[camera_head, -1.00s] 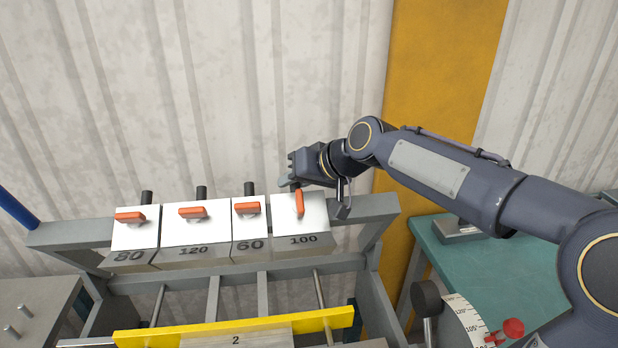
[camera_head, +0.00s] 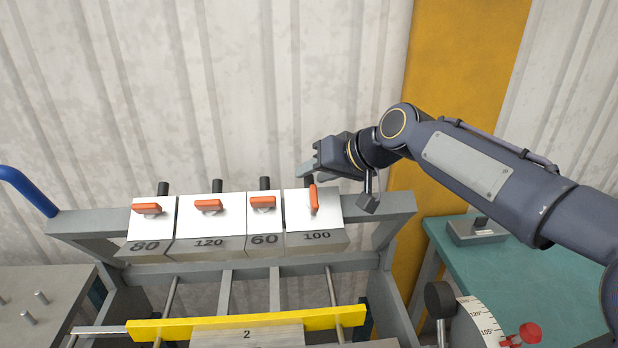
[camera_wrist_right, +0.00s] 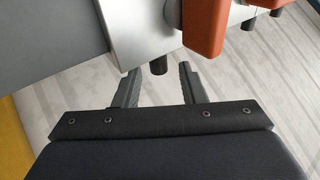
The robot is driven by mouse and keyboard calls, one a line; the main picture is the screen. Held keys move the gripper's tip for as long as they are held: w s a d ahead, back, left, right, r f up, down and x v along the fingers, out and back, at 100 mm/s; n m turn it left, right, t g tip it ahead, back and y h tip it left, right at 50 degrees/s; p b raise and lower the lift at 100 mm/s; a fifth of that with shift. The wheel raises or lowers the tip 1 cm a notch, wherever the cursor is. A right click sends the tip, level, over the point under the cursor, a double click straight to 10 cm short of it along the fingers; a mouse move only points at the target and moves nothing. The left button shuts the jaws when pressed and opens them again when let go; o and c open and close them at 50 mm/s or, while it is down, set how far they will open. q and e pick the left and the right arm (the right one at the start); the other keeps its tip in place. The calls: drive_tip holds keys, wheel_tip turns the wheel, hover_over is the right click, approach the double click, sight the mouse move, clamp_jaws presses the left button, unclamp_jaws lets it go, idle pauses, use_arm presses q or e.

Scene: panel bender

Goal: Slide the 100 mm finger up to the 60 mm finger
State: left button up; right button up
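The 100 mm finger (camera_head: 303,210) is a pale block at the right end of the row, its orange lever (camera_head: 314,200) turned upright. The 60 mm finger (camera_head: 264,218) stands just left of it, with at most a thin gap between them; its lever lies crosswise. My right gripper (camera_head: 308,171) is above and behind the 100 mm finger, near its dark rear peg (camera_head: 309,183). In the right wrist view the gripper (camera_wrist_right: 158,82) is open and empty, its tips close to the peg (camera_wrist_right: 158,67) and apparently apart from it. My left gripper is out of view.
The 120 mm finger (camera_head: 207,222) and 80 mm finger (camera_head: 149,219) stand further left on the grey beam (camera_head: 380,205), levers crosswise. A yellow bar (camera_head: 180,328) runs in front. A teal table (camera_head: 500,262) stands right. The beam is free right of the 100 mm finger.

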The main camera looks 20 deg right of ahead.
sight(334, 188)
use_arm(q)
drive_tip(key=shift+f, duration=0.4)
use_arm(e)
drive_tip(key=v, duration=0.5)
drive_tip(key=shift+f, duration=0.1)
